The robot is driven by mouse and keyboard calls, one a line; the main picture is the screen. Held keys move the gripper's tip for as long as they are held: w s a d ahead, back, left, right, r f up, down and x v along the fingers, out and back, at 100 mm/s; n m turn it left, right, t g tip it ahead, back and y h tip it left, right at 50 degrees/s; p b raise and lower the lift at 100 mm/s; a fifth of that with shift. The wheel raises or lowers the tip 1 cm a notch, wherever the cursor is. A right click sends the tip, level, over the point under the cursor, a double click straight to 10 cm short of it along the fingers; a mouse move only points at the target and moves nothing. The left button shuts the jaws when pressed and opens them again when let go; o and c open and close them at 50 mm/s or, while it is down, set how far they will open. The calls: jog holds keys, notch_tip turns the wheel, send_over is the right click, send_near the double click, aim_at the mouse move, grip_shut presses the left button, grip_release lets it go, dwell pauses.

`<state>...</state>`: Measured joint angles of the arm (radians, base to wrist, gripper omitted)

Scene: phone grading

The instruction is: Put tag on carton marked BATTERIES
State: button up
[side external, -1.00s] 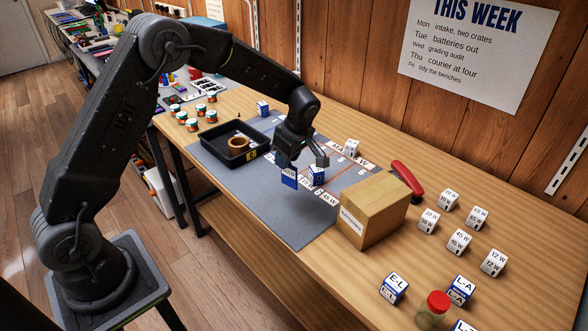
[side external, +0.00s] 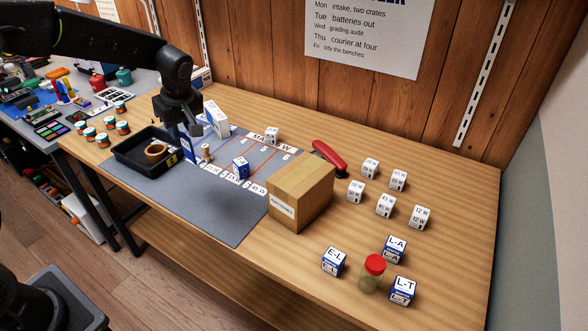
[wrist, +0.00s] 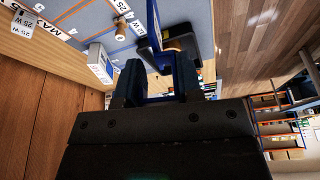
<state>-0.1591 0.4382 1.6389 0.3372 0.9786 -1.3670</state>
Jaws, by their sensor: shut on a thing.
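The brown carton (side external: 300,187) stands at the right end of the grey mat. Its white front label (side external: 282,207) has lettering too small to read surely. My gripper (side external: 183,122) is shut on a thin blue tag (side external: 190,149) and holds it upright, just right of the black tray and well left of the carton. In the wrist view my gripper (wrist: 158,80) has the tag (wrist: 153,32) between its fingers, seen nearly edge-on.
The black tray (side external: 122,157) holds a brown ring (side external: 156,152). A white-and-blue box (side external: 216,119), a small peg (side external: 206,153) and a blue cube (side external: 240,167) are near my gripper. A red-handled object (side external: 329,158) lies behind the carton. Several labelled cubes and a red-lidded jar (side external: 373,272) stand right.

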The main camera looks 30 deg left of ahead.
jog(key=w+d+r+m+t+h, duration=0.1)
jog(key=w+d+r+m+h, duration=0.15)
jog(key=d+r+m, duration=0.4)
jog(key=w+d+r+m+t+h, duration=0.15)
jog(key=w+d+r+m, duration=0.25)
jog(key=d+m, duration=0.5)
jog(key=w+d+f, duration=0.2)
jog(key=d+f, duration=0.9)
jog(key=shift+y, duration=0.3)
jog(key=shift+w+f, duration=0.1)
jog(key=shift+f, duration=0.1)
jog(key=o, duration=0.9)
jog(key=shift+r, duration=0.1)
